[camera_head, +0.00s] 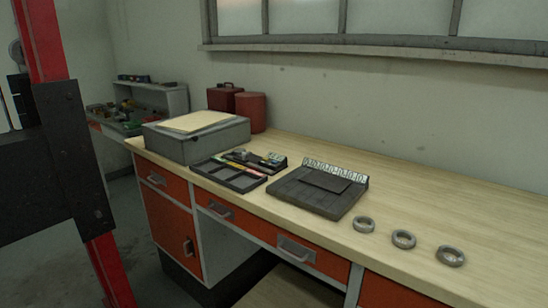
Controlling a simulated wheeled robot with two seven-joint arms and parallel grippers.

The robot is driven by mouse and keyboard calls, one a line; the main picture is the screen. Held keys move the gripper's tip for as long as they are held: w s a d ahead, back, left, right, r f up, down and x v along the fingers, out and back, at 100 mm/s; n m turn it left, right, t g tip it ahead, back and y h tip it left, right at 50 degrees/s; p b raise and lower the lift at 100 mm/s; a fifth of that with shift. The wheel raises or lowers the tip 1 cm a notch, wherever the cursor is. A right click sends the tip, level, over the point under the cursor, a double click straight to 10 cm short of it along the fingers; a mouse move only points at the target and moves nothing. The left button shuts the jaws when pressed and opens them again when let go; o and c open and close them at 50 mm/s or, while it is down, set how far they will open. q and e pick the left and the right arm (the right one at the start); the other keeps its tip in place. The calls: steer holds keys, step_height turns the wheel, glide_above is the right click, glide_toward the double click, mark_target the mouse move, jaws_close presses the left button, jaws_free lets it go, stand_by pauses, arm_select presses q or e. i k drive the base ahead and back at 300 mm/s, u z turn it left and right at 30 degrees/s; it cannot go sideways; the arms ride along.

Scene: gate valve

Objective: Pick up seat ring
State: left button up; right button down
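Three metallic grey rings lie flat on the wooden workbench top (420,198) at the right: a left ring (364,225), a middle ring (403,239) and a right ring (450,256). They look alike, and I cannot tell which is the seat ring. They lie apart in a row slanting toward the bench's front edge. Neither of my grippers shows in the head view.
A dark tray-like case (319,189) sits left of the rings, with a compartment tray (229,175) beyond it. A grey box (196,138) and red canisters (250,111) stand at the far end. A red post (46,40) stands at left. Bench behind the rings is clear.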

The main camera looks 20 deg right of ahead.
mark_target(364, 229)
steer(key=z, duration=1.65)
